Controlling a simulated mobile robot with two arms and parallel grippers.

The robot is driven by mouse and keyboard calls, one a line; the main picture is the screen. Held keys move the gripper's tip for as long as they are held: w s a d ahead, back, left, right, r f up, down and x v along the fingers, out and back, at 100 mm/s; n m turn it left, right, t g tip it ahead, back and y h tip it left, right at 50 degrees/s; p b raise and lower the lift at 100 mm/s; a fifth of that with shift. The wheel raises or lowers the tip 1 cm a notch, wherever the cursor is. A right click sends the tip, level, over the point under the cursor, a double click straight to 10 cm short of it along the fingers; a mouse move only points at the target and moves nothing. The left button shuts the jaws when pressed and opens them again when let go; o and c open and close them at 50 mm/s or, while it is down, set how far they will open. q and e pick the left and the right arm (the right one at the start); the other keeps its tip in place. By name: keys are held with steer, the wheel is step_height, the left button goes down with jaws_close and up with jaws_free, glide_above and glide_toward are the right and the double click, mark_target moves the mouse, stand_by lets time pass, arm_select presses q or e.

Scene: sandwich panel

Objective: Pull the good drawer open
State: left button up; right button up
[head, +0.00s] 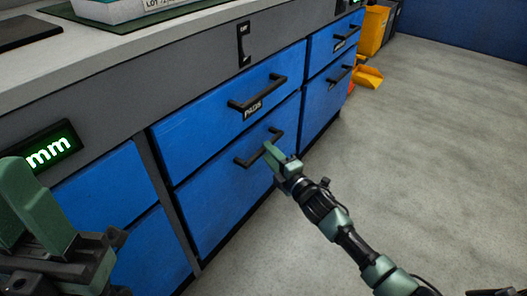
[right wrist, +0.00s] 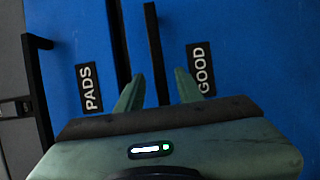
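The good drawer (head: 222,205) is the blue lower drawer under the pads drawer. Its front looks flush with the cabinet, so it appears closed. Its black bar handle (head: 248,159) is partly behind my right gripper (head: 269,149). In the right wrist view the GOOD label (right wrist: 200,68) is readable beside the handle (right wrist: 153,40). My right gripper's green fingers (right wrist: 158,88) stand apart, one on each side of the bar, with visible gaps. My left gripper (head: 38,205) is at the lower left of the head view, away from the drawer; its opening is unclear.
The pads drawer (head: 195,128) is closed above, with its own black handle (head: 260,92). More blue drawers stand on both sides. A lit green display (head: 50,146) is at left. Orange bins (head: 370,40) stand beyond the cabinet. The grey floor (head: 430,130) in front is clear.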

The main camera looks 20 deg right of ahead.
steer(key=shift+b+x, duration=0.45)
steer(key=shift+x, duration=1.15)
jaws_close()
